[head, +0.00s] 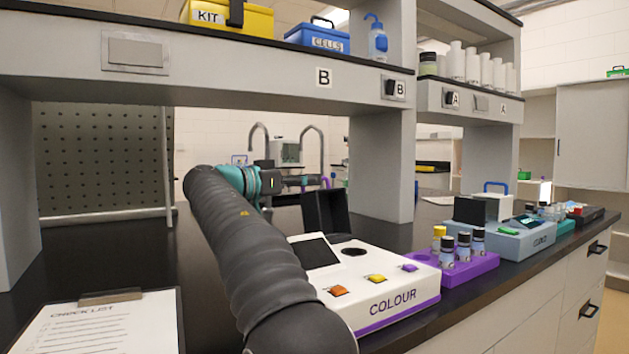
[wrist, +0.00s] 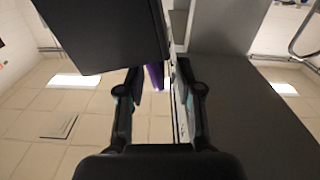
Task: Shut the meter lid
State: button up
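The white colour meter (head: 385,276) with a purple base stands on the bench, with a round dark well (head: 354,252) in its top. Its black lid (head: 326,212) stands raised at the back edge, and the well is uncovered. In the wrist view a large black panel (wrist: 100,35), apparently this lid, fills the upper left, close to my fingers. My gripper (head: 325,182) is above and behind the lid; its tips are partly hidden or small there. In the wrist view my gripper (wrist: 160,78) has its fingers apart, with nothing clearly held. Whether a finger touches the lid, I cannot tell.
A purple rack (head: 470,268) with several vials stands right of the meter. Beyond it is a blue-grey meter (head: 505,240) with a raised black lid (head: 468,210). A checklist clipboard (head: 100,325) lies at front left. A shelf (head: 255,88) overhangs the bench.

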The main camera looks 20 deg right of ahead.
jog(key=shift+w+d, duration=0.2)
jog(key=shift+d, duration=0.9)
grip_shut()
